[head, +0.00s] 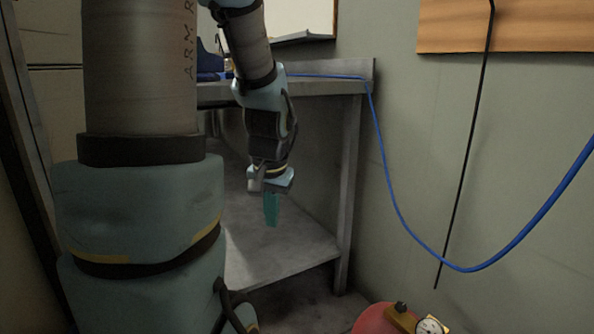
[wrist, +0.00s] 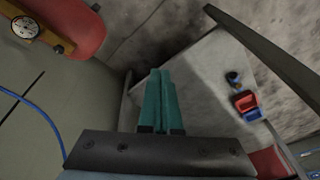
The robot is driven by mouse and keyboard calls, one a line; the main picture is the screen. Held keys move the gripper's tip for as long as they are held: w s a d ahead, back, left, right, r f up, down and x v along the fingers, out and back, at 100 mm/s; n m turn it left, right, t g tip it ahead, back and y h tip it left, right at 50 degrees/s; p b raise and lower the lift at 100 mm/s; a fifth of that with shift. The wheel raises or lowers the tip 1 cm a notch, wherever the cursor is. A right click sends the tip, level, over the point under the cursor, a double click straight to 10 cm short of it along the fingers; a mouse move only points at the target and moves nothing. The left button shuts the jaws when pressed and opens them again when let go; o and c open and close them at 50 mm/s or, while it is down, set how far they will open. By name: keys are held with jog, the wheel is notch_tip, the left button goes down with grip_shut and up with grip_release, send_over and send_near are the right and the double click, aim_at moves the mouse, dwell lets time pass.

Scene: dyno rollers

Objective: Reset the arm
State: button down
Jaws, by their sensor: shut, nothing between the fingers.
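My gripper (head: 271,210) hangs from my arm, fingers pointing down, in front of the metal workbench (head: 345,180). Its teal fingers are pressed together with nothing between them. The fingers also show in the wrist view (wrist: 160,100), side by side, over the bench's lower shelf. My arm's large upper links fill the left of the head view and hide part of the bench behind them.
A blue cable (head: 395,195) runs off the bench top and loops along the wall at right. A red tank with a gauge (head: 429,325) stands at the bottom right. A small red and blue object (wrist: 245,102) shows at right in the wrist view. The lower shelf (head: 275,250) looks mostly bare.

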jog(key=s+a+f+n+g, duration=0.1)
jog(key=s+a+f+n, duration=0.15)
jog(key=s, duration=0.45)
notch_tip(320, 180, up, 32)
jog(key=d+p, duration=0.1)
jog(key=p, duration=3.2)
jog(key=shift+w+r+h, duration=0.25)
jog(key=shift+w+h, duration=0.05)
jog(key=shift+w, duration=0.15)
jog(key=shift+d, duration=0.2)
